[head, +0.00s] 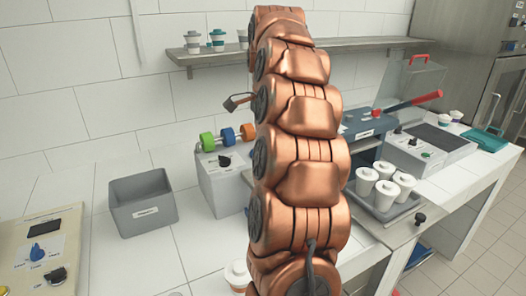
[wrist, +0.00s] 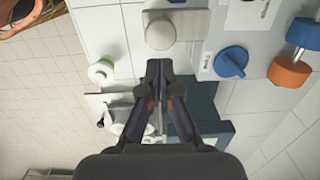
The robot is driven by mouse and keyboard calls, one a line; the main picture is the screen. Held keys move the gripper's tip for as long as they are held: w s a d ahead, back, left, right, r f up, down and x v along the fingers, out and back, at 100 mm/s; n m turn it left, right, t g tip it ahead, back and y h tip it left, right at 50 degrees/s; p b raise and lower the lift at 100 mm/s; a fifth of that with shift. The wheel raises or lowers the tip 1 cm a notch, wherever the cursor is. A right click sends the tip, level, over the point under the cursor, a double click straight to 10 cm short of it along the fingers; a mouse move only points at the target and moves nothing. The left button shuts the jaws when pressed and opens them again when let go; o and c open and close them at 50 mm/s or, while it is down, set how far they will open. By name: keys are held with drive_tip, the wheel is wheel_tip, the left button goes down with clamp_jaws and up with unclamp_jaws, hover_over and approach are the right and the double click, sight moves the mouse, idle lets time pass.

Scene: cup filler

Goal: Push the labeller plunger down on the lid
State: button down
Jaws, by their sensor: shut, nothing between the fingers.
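My gripper (wrist: 156,70) is shut and empty in the wrist view, its fingertips together just below a pale rounded block (wrist: 161,32). This block may be the labeller plunger, but I cannot tell for sure, nor whether the fingers touch it. A white lidded cup with a green band (wrist: 102,72) stands to the left of the fingertips. In the head view my copper arm fills the middle and hides my gripper and much of the counter behind it. A white lidded cup (head: 238,275) shows partly at the arm's lower left.
A grey box with colored rollers (head: 225,165) stands left of the arm, and an open grey bin (head: 142,203) further left. A panel with a blue knob (head: 38,252) is at far left. White cups in a tray (head: 385,210) stand right. A wall shelf (head: 215,55) is above.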

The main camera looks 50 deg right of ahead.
wheel_tip(320, 180, up, 4)
drive_tip(key=shift+r+p, duration=0.25)
drive_tip(key=shift+p, duration=0.85)
drive_tip(key=s+a+f+n+g, duration=0.1)
drive_tip(key=s+a+f+n, duration=0.15)
drive_tip(key=a+n, duration=0.6)
drive_tip(key=s+a+f+n, duration=0.2)
drive_tip(key=a+f+n, duration=0.1)
drive_tip(key=a, duration=1)
drive_tip(key=s+a+f+n, duration=0.5)
drive_tip(key=s+a+f, duration=0.1)
drive_tip(key=s, duration=0.3)
drive_tip(key=s+a+f+n+g, duration=0.1)
drive_tip(key=s+a+f+n, duration=0.4)
drive_tip(key=s, duration=0.5)
wheel_tip(320, 180, down, 2)
drive_tip(key=shift+a+f, duration=0.1)
drive_tip(key=shift+a, duration=0.25)
drive_tip(key=shift+s, duration=0.1)
